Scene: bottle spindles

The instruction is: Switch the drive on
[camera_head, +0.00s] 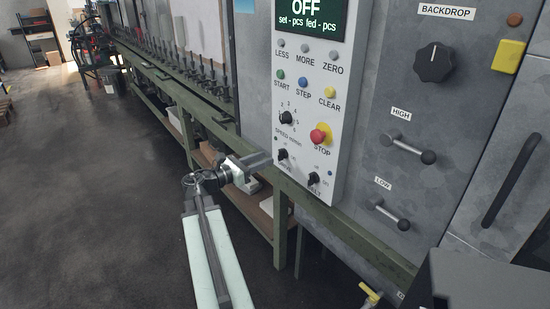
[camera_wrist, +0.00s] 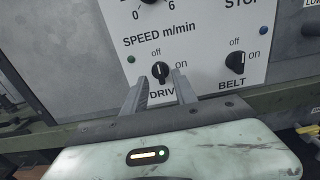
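The control panel (camera_head: 311,110) is a white upright box with a display reading OFF. Its drive switch (camera_wrist: 160,71) is a small black rotary knob above the label DRIVE, with "off" marked above it and "on" to its right. Its white pointer seems to point up at "off". It also shows low on the panel in the head view (camera_head: 283,155). My gripper (camera_wrist: 160,88) is open and empty, with its two grey fingers apart just below and either side of the knob. In the head view my gripper (camera_head: 262,160) is close to the panel's lower left; contact cannot be told.
The similar belt knob (camera_wrist: 236,62) is close on the right. The speed knob (camera_head: 286,118) and red stop button (camera_head: 319,136) are above. A green frame rail (camera_head: 340,225) runs below the panel. Two levers (camera_head: 410,150) stick out at right. Open floor lies at left.

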